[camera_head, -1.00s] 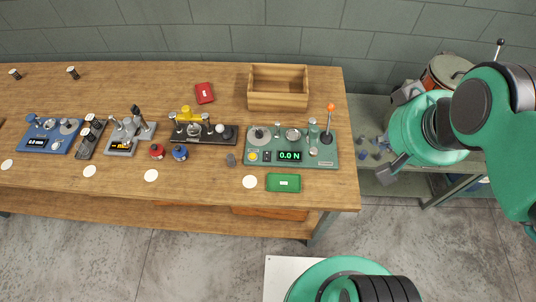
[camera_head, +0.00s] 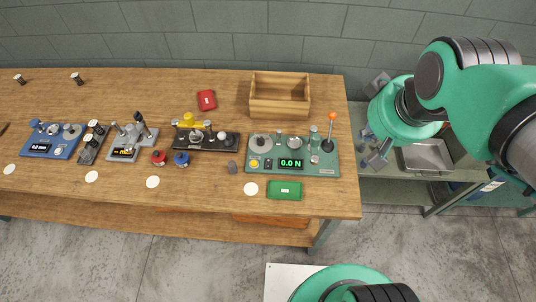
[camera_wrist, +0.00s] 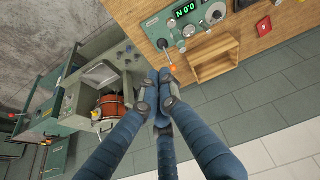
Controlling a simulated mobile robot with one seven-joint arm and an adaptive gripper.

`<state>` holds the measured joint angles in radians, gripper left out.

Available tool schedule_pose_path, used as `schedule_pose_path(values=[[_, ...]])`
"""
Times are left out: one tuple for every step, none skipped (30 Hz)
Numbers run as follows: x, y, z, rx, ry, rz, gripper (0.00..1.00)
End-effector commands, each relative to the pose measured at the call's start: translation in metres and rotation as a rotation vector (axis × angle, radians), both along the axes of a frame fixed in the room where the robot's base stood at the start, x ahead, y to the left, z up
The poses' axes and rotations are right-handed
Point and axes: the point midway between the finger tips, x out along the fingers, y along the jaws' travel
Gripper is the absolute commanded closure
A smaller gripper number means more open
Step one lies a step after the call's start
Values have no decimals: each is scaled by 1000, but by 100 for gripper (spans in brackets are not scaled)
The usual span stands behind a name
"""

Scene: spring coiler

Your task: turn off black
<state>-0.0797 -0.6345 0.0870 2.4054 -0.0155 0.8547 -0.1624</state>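A long black device (camera_head: 206,139) sits on the workbench, left of the green tester. It carries a yellow part (camera_head: 189,121), metal round parts and a pale ball-like knob (camera_head: 222,135). No lit display shows on it, and its switch is too small to make out. A narrow dark stand (camera_head: 92,143) with black-and-white spools is farther left. My gripper (camera_head: 376,157) is beyond the bench's right end, well apart from the black device. In the wrist view my gripper's blue fingers (camera_wrist: 160,80) meet with nothing between them.
The green tester (camera_head: 291,155) has a lit display and an upright orange-tipped lever (camera_head: 331,130). A wooden box (camera_head: 280,94) stands behind it. Blue (camera_head: 53,140) and grey (camera_head: 132,141) devices are at left. Red (camera_head: 159,158) and blue (camera_head: 181,159) pots lie before the black device.

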Motion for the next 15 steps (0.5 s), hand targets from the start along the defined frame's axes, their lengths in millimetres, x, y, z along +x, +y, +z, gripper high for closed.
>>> schedule_pose_path(values=[[10,6,-4,-15,14,41,100],[15,9,-6,-24,21,67,100],[22,14,-10,-38,31,103,100],[28,18,-12,-47,36,129,100],[33,22,-16,-57,43,156,100],[40,27,-19,-70,50,192,100],[45,31,-22,-80,56,219,100],[50,35,-26,-89,62,247,100],[57,41,-31,-101,71,282,100],[62,45,-34,-110,76,310,100],[67,49,-38,-119,83,337,100],[73,56,-43,-131,90,372,100],[78,60,-47,-139,96,400,100],[82,65,-52,-148,102,427,100],[88,71,-58,-160,110,464,100]])
